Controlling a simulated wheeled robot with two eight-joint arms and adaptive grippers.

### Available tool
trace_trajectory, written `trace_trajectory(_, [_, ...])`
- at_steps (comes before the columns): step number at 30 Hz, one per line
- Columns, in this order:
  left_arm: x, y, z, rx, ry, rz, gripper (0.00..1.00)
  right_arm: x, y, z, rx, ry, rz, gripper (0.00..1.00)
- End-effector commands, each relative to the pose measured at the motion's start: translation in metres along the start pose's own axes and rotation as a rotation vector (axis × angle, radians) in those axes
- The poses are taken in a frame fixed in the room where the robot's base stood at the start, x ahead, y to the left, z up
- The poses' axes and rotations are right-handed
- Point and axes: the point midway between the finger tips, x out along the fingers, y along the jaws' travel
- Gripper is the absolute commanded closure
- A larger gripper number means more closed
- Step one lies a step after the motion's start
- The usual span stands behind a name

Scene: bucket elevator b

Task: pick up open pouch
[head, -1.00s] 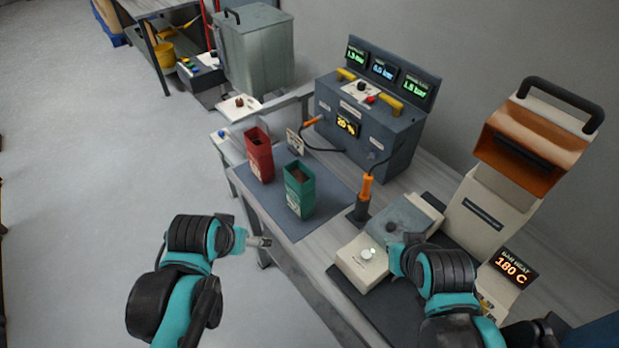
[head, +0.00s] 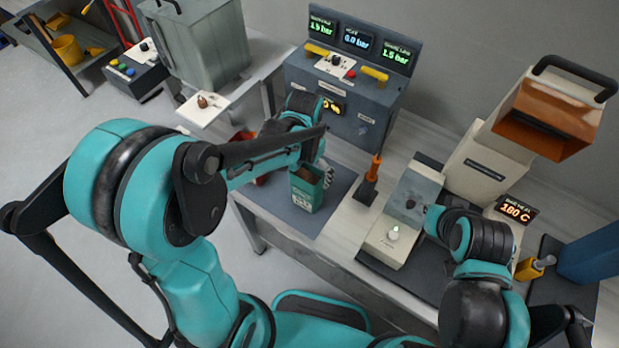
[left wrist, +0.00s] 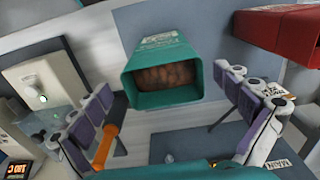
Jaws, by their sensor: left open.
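The green pouch (head: 307,188) stands upright on the dark mat on the bench, with its top open. In the left wrist view, the green pouch (left wrist: 165,77) shows its open mouth and brown contents. My left gripper (left wrist: 178,90) is open, with its purple-padded fingers apart on either side of the pouch. In the head view, my left gripper (head: 316,162) is at the pouch's upper edge, partly hidden by my arm. The red pouch (left wrist: 285,35) is beside it, mostly hidden behind my left arm in the head view. My right gripper (head: 430,213) is near the pale sealing device; its fingers are unclear.
An orange-handled tool (head: 369,182) stands right of the mat (head: 336,195). The pale device (head: 390,238) and a tall heat unit (head: 475,165) are further right. A grey control box (head: 345,100) stands behind the pouches. A metal bin (head: 200,45) is at the back left.

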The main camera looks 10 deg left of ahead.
Motion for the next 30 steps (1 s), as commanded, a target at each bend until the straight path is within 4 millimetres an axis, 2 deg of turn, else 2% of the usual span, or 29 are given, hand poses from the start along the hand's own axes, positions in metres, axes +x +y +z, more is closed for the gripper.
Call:
trace_trajectory(13, [0.062,-0.004,-0.009,-0.001,0.002,0.0,0.0,0.018,0.0,0.013,0.0,0.0,0.0,1.0])
trace_trajectory(16, [0.068,-0.004,-0.009,-0.001,0.002,-0.001,0.0,0.019,0.0,0.013,0.0,0.0,0.0,1.0])
trace_trajectory(23, [0.068,-0.004,-0.009,-0.001,0.002,-0.001,0.0,0.018,0.0,0.013,0.0,0.0,0.0,1.0])
trace_trajectory(27, [0.068,-0.004,-0.008,-0.001,0.002,-0.001,0.35,0.018,0.0,0.013,0.0,0.0,0.0,1.0])
trace_trajectory(28, [0.068,-0.004,-0.008,-0.001,0.002,-0.001,0.39,0.018,0.0,0.013,0.0,0.0,0.0,1.0])
trace_trajectory(30, [0.068,-0.004,-0.008,-0.001,0.002,-0.001,0.39,0.018,0.0,0.013,0.0,0.0,0.0,1.0])
